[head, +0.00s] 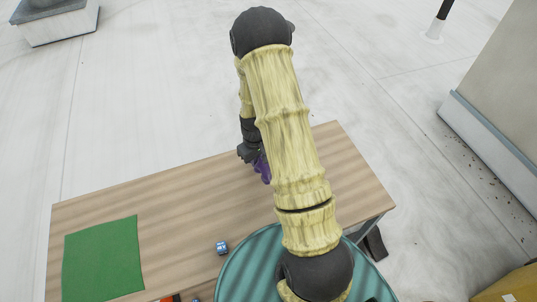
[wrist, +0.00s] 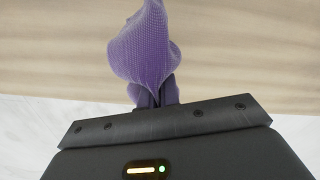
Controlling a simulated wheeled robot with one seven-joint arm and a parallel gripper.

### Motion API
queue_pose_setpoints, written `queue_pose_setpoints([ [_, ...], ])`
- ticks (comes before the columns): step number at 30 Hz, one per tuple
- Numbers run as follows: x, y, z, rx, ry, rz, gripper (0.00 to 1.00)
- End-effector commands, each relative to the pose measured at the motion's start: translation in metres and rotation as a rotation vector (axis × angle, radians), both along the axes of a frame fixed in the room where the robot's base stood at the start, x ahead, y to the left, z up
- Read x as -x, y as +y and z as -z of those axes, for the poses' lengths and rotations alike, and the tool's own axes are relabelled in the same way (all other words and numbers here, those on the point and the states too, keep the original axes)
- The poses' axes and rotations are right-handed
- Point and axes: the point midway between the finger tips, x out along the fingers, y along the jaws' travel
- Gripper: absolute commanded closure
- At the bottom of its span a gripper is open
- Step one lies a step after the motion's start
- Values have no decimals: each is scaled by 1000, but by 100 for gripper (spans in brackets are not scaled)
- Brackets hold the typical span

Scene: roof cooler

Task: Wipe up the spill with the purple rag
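The purple rag (wrist: 147,45) is bunched up in front of my gripper (wrist: 155,97) in the wrist view. The gripper's fingers are close together on its lower part. In the head view a strip of the purple rag (head: 262,168) shows beside my gripper (head: 252,157), near the far edge of the wooden table (head: 185,215). My arm hides part of the rag and of the table there. I cannot tell whether the rag touches the table. I see no spill on the parts of the table in view.
A green mat (head: 104,258) lies on the table's left end. A small blue toy car (head: 222,247) sits near the front middle. A round teal surface (head: 262,262) stands at the front, under my arm. Small red and dark things show at the bottom edge. The table's middle left is clear.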

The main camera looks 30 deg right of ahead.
Motion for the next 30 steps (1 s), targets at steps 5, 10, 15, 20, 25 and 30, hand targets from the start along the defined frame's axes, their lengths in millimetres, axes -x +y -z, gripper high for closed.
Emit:
queue_pose_setpoints([
  [5, 12, -32, -20, 6, -6, -109, 100],
  [10, 16, -40, -24, 9, -6, -147, 100],
  [15, 16, -39, -24, 10, -5, -147, 100],
  [20, 15, -39, -18, 9, -5, -146, 100],
  [25, 15, -39, -1, 9, -5, -145, 100],
  [30, 15, -39, 16, 9, -5, -145, 100],
])
